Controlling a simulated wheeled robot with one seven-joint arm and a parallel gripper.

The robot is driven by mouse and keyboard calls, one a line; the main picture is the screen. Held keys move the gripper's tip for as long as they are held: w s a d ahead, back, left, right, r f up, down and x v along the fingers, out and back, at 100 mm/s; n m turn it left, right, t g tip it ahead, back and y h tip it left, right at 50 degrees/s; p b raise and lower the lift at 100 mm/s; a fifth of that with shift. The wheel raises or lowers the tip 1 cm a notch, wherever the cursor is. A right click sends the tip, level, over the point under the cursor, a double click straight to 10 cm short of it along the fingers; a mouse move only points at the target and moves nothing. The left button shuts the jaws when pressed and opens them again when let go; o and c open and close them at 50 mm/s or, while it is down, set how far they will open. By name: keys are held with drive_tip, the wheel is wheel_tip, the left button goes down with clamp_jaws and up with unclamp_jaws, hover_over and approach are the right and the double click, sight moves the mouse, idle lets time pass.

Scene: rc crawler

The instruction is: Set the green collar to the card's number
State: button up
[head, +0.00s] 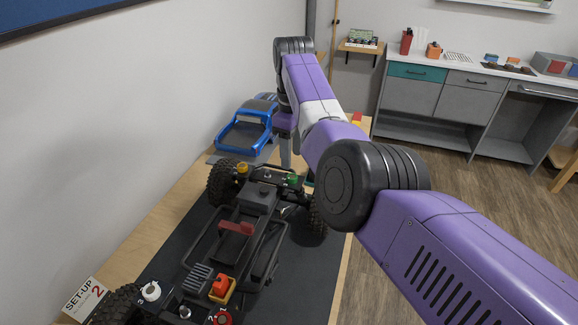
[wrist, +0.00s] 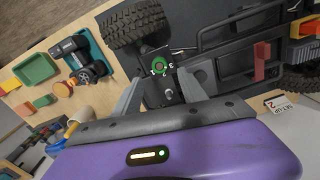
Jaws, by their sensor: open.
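The green collar (head: 294,180) sits on the far end of the crawler's chassis (head: 262,222). In the wrist view the green collar (wrist: 160,60) is a ring around a dark centre, with small white marks beside it too small to read surely. The white set-up card (head: 87,298) leans at the near left and shows a red 2; it also shows in the wrist view (wrist: 277,105). My gripper (wrist: 163,74) is open, its two grey fingers either side of the collar's line, with no contact visible. In the head view my gripper (head: 286,153) points down just beyond the collar, partly hidden by my arm.
A blue body shell (head: 247,128) stands behind the crawler. A green tray (wrist: 36,69) and loose parts lie on the bench. The wall is close on the left.

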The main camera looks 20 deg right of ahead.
sight(291, 176)
wheel_tip(291, 176, down, 7)
drive_tip(key=shift+r, duration=0.2)
clamp_jaws()
idle(0.3)
